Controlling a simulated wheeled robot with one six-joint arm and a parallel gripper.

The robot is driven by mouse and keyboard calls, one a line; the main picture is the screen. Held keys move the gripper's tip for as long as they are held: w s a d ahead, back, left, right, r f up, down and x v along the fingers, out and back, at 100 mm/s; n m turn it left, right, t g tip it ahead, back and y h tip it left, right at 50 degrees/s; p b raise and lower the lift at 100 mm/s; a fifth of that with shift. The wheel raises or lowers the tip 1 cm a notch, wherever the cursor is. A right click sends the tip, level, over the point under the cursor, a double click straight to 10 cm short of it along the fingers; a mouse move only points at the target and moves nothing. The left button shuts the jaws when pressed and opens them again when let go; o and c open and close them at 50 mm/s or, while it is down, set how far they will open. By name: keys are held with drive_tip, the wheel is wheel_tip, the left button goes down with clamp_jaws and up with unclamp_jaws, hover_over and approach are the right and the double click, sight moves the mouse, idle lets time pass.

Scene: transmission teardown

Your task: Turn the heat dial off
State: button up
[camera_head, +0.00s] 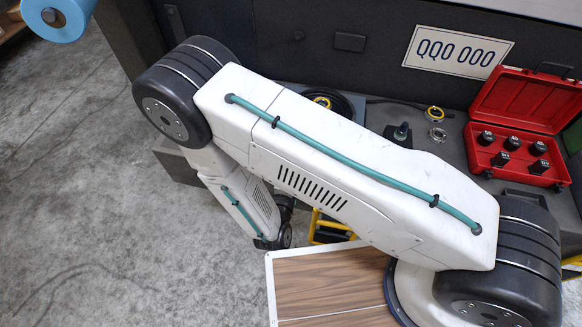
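I cannot make out a heat dial for certain in the head view. A small black knob-like part (402,132) stands upright on the dark bench, just beyond my white upper arm; I cannot tell whether it is a dial. My arm reaches from the lower right to the upper left, then folds back down behind itself. My gripper is not visible; the end of the arm is hidden behind the upper arm.
An open red case (526,100) with several black sockets lies on the bench at right. Metal rings (437,134) and a coiled black cable (338,100) lie nearby. A yellow-and-black object (328,229) shows partly below my arm. The grey floor (80,200) at left is clear.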

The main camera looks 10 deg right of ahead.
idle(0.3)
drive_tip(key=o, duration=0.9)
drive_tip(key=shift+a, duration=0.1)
